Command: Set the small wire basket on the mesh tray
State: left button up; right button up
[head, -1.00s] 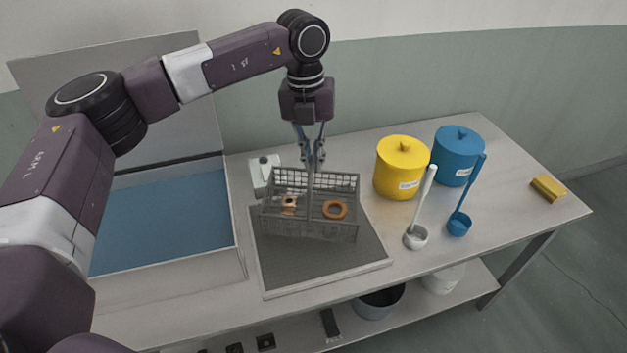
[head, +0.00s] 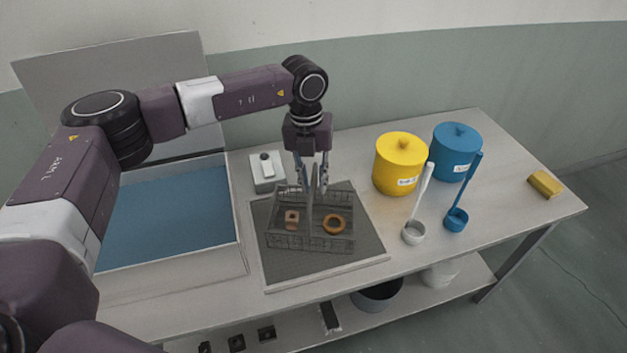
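The small wire basket (head: 338,243) is grey, with an upright central handle (head: 311,215). It sits upright on the mesh tray (head: 285,269), which is a dark mesh in a pale frame on the table. An orange ring (head: 334,223) and a small copper-coloured block (head: 291,219) lie inside the basket, on either side of the handle. My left gripper (head: 312,187) points down over the basket. Its fingers stand apart on either side of the handle, with a gap showing. My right gripper is not in view.
A tank with blue liquid (head: 175,212) stands on the left. A white device (head: 267,173) is behind the tray. A yellow canister (head: 400,165), a blue canister (head: 455,153), a white ladle (head: 415,232), a blue ladle (head: 456,219) and a yellow block (head: 545,184) are on the right.

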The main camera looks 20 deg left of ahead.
pick_arm(q)
jog(key=shift+w+r, duration=0.1)
jog(key=shift+r, duration=0.45)
notch_tip(320, 180, up, 11)
jog(key=b, duration=0.3)
jog(key=shift+a, duration=0.45)
